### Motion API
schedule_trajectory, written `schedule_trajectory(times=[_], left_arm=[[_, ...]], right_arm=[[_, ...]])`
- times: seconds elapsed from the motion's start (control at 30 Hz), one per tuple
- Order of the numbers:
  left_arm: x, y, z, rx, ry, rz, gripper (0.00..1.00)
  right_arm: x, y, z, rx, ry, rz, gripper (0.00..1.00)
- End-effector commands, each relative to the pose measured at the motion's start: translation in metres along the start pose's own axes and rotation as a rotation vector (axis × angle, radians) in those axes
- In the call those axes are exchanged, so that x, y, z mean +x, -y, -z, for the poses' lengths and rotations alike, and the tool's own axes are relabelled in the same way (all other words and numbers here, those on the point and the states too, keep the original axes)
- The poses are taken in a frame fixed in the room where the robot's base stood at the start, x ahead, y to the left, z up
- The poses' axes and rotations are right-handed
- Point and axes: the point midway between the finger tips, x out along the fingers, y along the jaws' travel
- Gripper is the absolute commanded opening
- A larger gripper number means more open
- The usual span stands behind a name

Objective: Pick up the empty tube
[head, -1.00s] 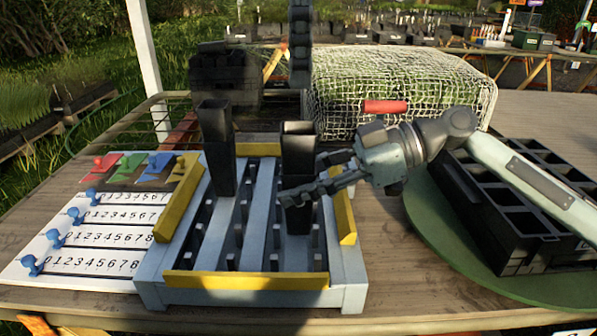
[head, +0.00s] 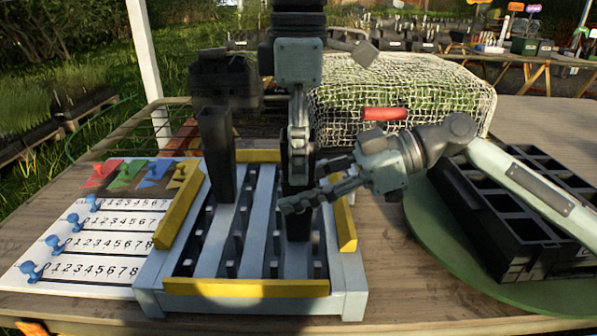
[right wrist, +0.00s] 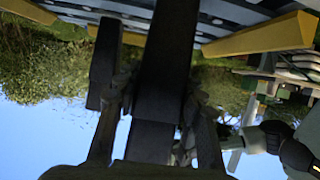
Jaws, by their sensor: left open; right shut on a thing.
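Two tall black square tubes stand in a pale blue slatted rack (head: 250,304). The left tube (head: 217,150) stands free. My right gripper (head: 300,200) is shut on the right tube (head: 298,226), which stands upright in the rack; the tube also fills the middle of the right wrist view (right wrist: 165,70). My left gripper (head: 299,160) is open and points down at the upper part of the right tube, hiding its top. I cannot see into either tube, nor tell whether the left gripper touches the right one.
A white number board with blue pegs (head: 85,245) lies left of the rack. A black compartment tray (head: 505,235) on a green round mat (head: 470,275) is at the right. A net-covered green block (head: 410,90) with a red handle (head: 385,114) stands behind. Yellow bars edge the rack.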

Motion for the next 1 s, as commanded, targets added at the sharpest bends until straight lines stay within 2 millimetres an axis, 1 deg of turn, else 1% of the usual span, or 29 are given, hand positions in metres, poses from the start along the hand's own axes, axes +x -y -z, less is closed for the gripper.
schedule_trajectory(times=[0.17,0.4,0.5,0.83,0.93,1.0], left_arm=[[0.0,0.0,0.0,0.0,0.0,0.0,0.67],[0.0,0.0,0.0,0.0,0.0,0.0,0.37],[0.0,0.0,0.0,0.0,0.0,0.0,0.27],[-0.001,0.0,0.0,0.0,0.0,0.0,0.27],[-0.009,0.0,0.0,0.0,0.0,-0.001,0.27],[-0.02,-0.001,-0.001,-0.001,0.002,-0.002,0.27]], right_arm=[[0.0,0.0,0.0,0.0,0.0,0.0,0.13],[0.0,0.0,0.0,0.0,0.0,0.0,0.13],[0.0,0.0,0.0,0.0,0.0,0.0,0.13],[0.0,0.0,0.0,0.0,0.0,0.0,0.13],[0.0,0.0,0.0,0.0,0.0,0.0,0.13],[0.0,0.0,0.0,0.0,0.0,0.0,0.13]])
